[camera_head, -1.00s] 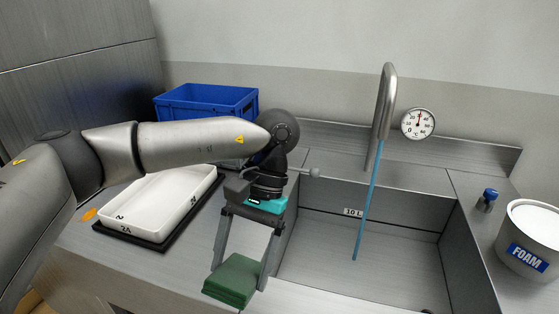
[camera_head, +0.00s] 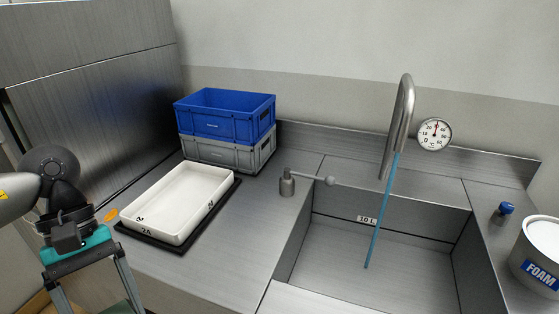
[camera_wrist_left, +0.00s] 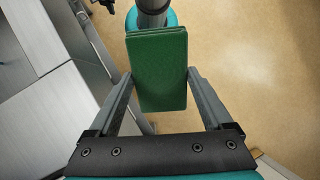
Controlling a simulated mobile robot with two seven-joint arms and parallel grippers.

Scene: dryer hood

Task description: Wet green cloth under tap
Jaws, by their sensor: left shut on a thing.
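My left gripper (camera_head: 92,285) is at the lower left of the head view, left of the counter, with its fingertips cut off by the bottom edge. In the left wrist view it is shut on the folded green cloth (camera_wrist_left: 160,75), which sits between the two fingers over the floor. The tap lever (camera_head: 312,177) is left of the basin. My right gripper is not in view.
A white tray (camera_head: 136,215) on a black mat (camera_head: 172,247) lies on the left counter. A blue crate (camera_head: 222,122) sits on a grey crate (camera_head: 225,154) behind it. A round gauge (camera_head: 434,134), blue-capped item (camera_head: 504,212) and FOAM tub (camera_head: 538,262) are at right.

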